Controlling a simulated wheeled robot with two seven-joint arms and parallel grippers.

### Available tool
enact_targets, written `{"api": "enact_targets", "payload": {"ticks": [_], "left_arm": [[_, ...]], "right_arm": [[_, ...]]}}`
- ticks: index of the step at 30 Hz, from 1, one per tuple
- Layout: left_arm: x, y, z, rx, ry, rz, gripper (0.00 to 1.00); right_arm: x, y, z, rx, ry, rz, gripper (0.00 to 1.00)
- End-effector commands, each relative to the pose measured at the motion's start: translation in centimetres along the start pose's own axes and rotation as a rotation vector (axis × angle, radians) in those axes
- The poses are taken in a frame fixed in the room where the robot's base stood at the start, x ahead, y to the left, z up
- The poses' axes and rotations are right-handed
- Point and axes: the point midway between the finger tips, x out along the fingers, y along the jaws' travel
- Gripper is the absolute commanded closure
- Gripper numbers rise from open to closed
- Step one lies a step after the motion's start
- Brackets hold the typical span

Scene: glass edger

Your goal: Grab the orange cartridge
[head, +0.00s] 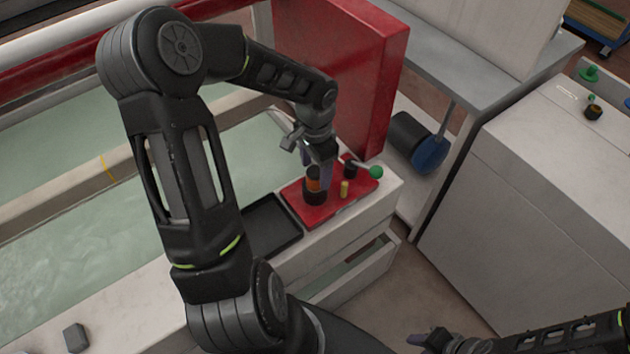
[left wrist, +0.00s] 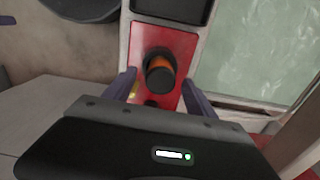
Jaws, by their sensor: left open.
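The orange cartridge (head: 313,184) stands in a dark holder on a red mat (head: 355,199) at the corner of the white machine. In the left wrist view the cartridge (left wrist: 159,64) shows dark ends and an orange band, ahead of my fingers. My left gripper (head: 313,165) is right by the cartridge, pointing down at it. In the left wrist view my left gripper (left wrist: 157,88) is open, with a finger on each side and the cartridge between and beyond their tips. Contact cannot be told. My right gripper (head: 425,338) is at the bottom right, apart from the mat.
A yellow piece (head: 344,188), a small black item (head: 351,168) and a green ball (head: 376,172) are on the mat. An empty black tray (head: 268,225) lies to its left. A red upright panel (head: 345,70) stands behind. A white cabinet (head: 560,190) is at right.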

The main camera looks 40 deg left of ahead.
Motion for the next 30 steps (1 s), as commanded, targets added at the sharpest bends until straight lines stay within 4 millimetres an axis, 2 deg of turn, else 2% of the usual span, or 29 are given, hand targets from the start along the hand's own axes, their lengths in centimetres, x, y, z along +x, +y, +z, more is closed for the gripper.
{"api": "enact_targets", "payload": {"ticks": [3,6,24,30], "left_arm": [[1.8,0.1,0.1,0.0,-0.002,0.003,0.35],[2.5,0.0,0.0,0.0,-0.001,0.002,0.35],[2.6,0.0,0.0,-0.001,0.0,0.001,0.35],[2.6,0.0,0.0,-0.001,0.0,0.001,0.51]], "right_arm": [[-0.1,0.0,0.0,0.0,0.0,0.0,0.64],[-0.1,0.0,0.0,0.0,0.0,0.0,0.64],[-0.1,0.0,0.0,0.0,0.0,0.0,0.64],[-0.1,0.0,0.0,0.0,0.0,0.0,0.64]]}}
